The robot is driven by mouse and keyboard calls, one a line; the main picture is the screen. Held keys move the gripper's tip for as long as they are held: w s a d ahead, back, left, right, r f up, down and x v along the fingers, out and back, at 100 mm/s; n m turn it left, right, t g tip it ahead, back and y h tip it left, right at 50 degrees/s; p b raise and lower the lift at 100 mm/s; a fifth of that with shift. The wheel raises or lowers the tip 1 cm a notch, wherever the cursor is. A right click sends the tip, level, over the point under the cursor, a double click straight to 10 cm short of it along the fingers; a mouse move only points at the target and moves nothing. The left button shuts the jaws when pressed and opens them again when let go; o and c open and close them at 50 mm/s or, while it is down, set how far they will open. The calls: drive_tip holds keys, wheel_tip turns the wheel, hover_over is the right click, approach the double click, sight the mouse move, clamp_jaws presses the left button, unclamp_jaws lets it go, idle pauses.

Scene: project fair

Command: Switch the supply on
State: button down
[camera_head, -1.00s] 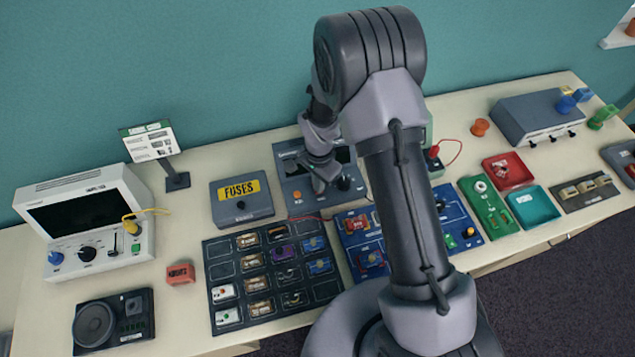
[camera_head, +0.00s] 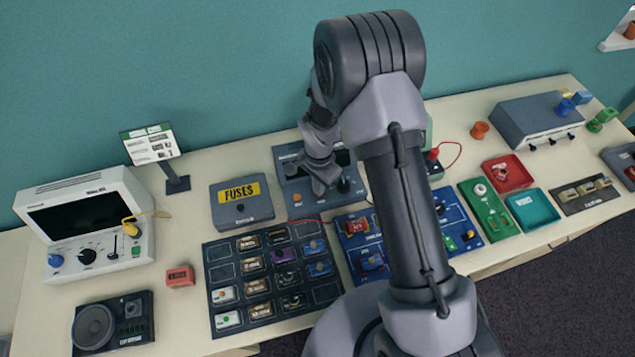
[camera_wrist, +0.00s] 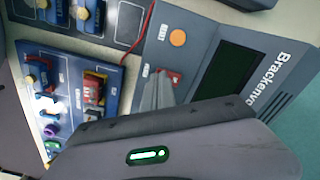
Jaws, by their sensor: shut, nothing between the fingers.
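The supply (camera_head: 283,160) is a grey sloped-front unit at the back middle of the bench, beside the fuse box. In the wrist view its front (camera_wrist: 203,60) shows a dark screen, a round orange button (camera_wrist: 178,37) and part of a name, "Brackenv". My gripper (camera_head: 322,188) is over the supply's front panel. In the wrist view my gripper (camera_wrist: 158,92) is shut and empty, its grey fingertips over the panel below the orange button and close to a red part. The fingers hide part of the panel, so I cannot tell whether they touch it. The screen looks dark.
A grey FUSES box (camera_head: 240,205) stands left of the supply. A red wire (camera_wrist: 142,28) runs close to the supply. My arm hides part of the bench.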

drive_tip(key=shift+f, duration=1.95)
drive_tip(key=shift+r+p, duration=1.75)
drive_tip(key=shift+r, duration=1.55)
